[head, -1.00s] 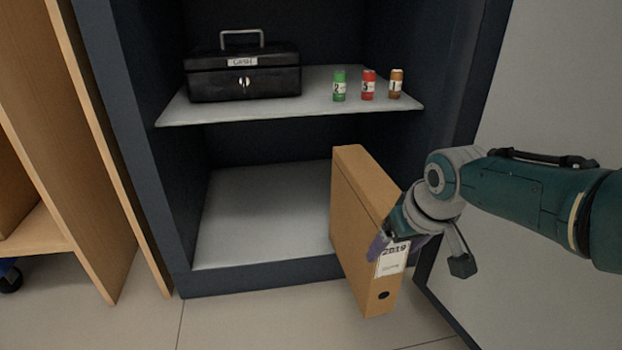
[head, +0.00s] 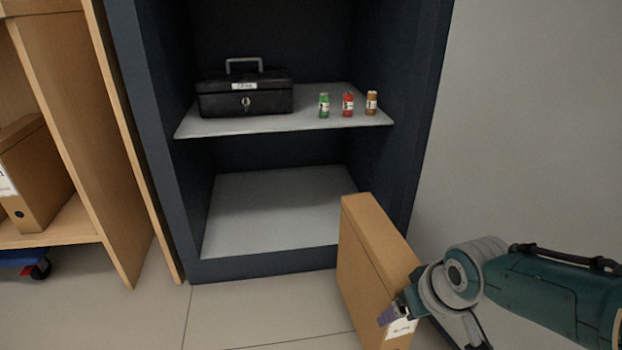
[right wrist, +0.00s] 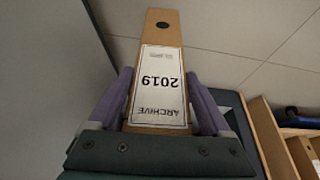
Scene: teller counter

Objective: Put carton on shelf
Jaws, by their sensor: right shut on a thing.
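The carton (head: 375,262) is a tan upright archive box with a white label on its near end. In the right wrist view the carton (right wrist: 165,28) shows its label reading "ARCHIVE 2019" and a dark finger hole. My right gripper (head: 398,312) is shut on the carton's near end; in the right wrist view its purple fingers (right wrist: 163,100) lie on both sides of it. The carton is in front of the dark cabinet, at its right side. The cabinet has a middle shelf (head: 285,128) and a bare grey bottom shelf (head: 270,210). My left gripper is not in view.
A black cash box (head: 245,98) and three small rolls, green (head: 324,106), red (head: 348,104) and brown (head: 371,103), stand on the middle shelf. A wooden shelf unit (head: 100,150) at left holds another tan archive box (head: 40,178). The floor before the cabinet is clear at left.

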